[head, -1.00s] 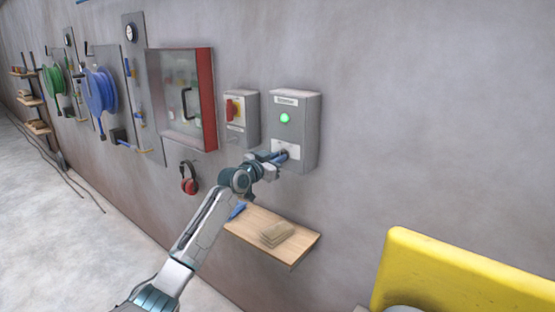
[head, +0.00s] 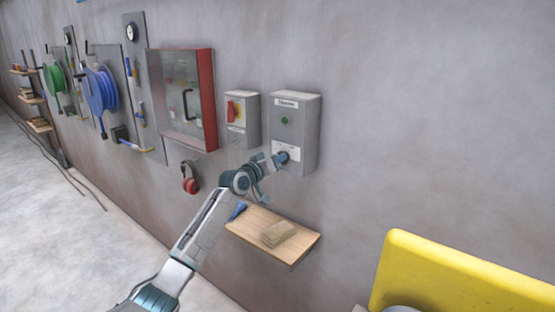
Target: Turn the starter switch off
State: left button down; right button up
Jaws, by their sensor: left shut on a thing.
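The starter box (head: 308,135) is a grey box on the wall with a label at its top. Its round green lamp (head: 285,121) is dark, not glowing. My left gripper (head: 281,159) is at the lower front of the box, at the white plate (head: 290,148). It is shut on the starter switch there, and its fingers hide most of the switch. The gripper looks turned about its own axis. My right gripper is not in view.
Left of the starter box is a grey box with a red handle on yellow (head: 233,109). A red-framed cabinet (head: 208,100) hangs further left. Below are red ear defenders (head: 190,178) and a wooden shelf (head: 290,252) with cloths (head: 278,233). A yellow thing (head: 455,280) stands at lower right.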

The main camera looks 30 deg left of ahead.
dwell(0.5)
pick_arm(q)
jog(key=c, duration=1.5)
grip_release()
jog(key=shift+o, duration=0.2)
jog(key=s+b, duration=0.3)
jog(key=s, duration=0.7)
jog(key=shift+s+a, duration=0.4)
jog(key=shift+a, duration=0.05)
